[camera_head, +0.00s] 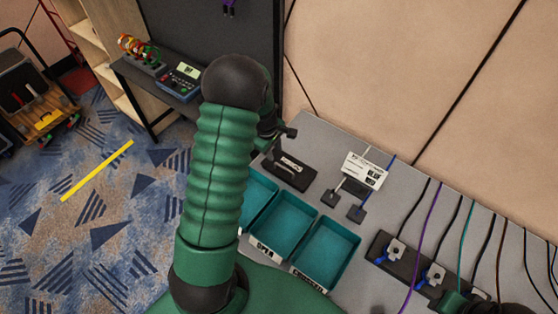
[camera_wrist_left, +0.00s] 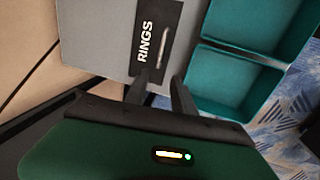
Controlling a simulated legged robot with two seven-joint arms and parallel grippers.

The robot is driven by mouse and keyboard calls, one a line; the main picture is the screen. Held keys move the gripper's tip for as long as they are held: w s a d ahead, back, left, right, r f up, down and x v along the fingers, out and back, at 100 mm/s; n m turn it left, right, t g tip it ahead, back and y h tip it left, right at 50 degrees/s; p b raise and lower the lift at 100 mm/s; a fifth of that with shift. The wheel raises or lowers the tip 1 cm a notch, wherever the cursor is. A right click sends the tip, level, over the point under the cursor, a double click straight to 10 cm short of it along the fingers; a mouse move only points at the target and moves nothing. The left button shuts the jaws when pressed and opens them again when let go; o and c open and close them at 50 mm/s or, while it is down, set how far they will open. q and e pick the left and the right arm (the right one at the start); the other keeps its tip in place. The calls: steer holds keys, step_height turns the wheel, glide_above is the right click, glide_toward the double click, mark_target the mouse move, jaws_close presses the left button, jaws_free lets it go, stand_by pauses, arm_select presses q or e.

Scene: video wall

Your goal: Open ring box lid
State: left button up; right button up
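The ring box is a dark, flat box (camera_head: 290,172) on the grey table in the head view, partly behind my left gripper. In the left wrist view its dark top (camera_wrist_left: 172,18) reads "RINGS" and has a thin pale handle (camera_wrist_left: 164,47). The lid looks closed. My left gripper (camera_head: 284,140) is above the box. In the left wrist view its two fingers (camera_wrist_left: 159,79) are apart with nothing between them, close to the box's near end; contact cannot be told. A green and dark part of my right arm shows at the lower right edge of the head view; its fingers cannot be made out.
Teal trays (camera_head: 326,253) stand in front of the box. A white label card (camera_head: 365,170) and small dark tags lie to its right. A dark connector strip (camera_head: 412,268) with several cables is farther right. A pale wall (camera_head: 430,70) rises behind the table.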

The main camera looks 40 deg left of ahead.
mark_target(279, 165)
arm_select(q)
steer(key=f, duration=0.2)
steer(key=w+f, duration=0.1)
steer(key=f, duration=0.2)
steer(key=w+f, duration=0.1)
steer(key=f, duration=0.2)
steer(key=shift+w+d, duration=0.15)
steer(key=shift+d, duration=0.15)
steer(key=shift+a+f, duration=0.1)
steer(key=shift+f, duration=0.55)
steer(key=shift+a+f, duration=0.1)
steer(key=shift+a, duration=0.05)
steer(key=shift+c, duration=0.2)
jaws_close()
